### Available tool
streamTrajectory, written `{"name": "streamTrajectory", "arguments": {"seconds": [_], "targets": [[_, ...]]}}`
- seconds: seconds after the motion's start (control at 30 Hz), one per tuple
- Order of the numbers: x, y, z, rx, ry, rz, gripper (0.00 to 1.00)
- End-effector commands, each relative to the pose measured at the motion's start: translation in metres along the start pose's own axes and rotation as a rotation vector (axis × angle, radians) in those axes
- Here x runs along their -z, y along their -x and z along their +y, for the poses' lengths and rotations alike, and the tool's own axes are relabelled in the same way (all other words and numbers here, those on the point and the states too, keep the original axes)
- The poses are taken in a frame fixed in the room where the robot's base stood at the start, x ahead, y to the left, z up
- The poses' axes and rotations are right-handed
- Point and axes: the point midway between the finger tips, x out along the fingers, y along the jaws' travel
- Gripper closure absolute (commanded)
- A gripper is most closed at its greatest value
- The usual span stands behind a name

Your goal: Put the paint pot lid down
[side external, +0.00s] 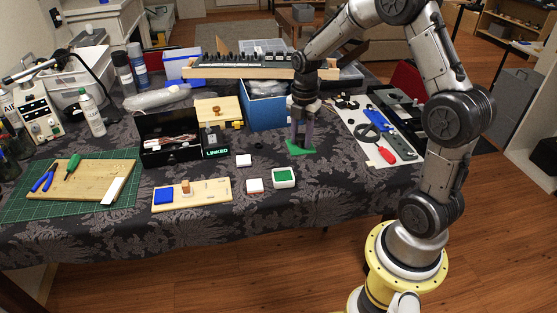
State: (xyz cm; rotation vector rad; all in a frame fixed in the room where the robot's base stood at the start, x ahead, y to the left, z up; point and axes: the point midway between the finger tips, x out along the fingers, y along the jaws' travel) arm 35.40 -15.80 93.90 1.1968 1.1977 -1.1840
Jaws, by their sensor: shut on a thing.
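My gripper (300,146) points down over the middle right of the table, in front of the blue box. It is shut on a flat green piece (298,149) at its fingertips, which I take to be the paint pot lid. The fingers cover part of it, and I cannot tell whether it touches the cloth. A small white square pot with a green top (284,177) stands in front of the gripper.
A wooden board with a blue block (164,196) lies at the front. A black open box (170,141) stands left and a blue box (264,110) behind. A white tool sheet (366,130) lies right. Dark cloth (330,190) is clear at front right.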

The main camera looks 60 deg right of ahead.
Motion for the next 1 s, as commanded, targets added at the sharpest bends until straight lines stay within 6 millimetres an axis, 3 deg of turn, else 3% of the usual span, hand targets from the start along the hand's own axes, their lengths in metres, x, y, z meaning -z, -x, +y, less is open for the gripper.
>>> {"name": "streamTrajectory", "arguments": {"seconds": [0.2,0.57,0.7,1.0], "targets": [[-0.015,-0.019,0.012,0.022,-0.021,0.01,1.0],[-0.046,-0.053,0.076,0.02,-0.02,0.009,1.0],[-0.055,-0.077,0.095,0.023,-0.02,0.01,1.0],[-0.067,-0.107,0.118,0.02,-0.02,0.009,1.0]]}}
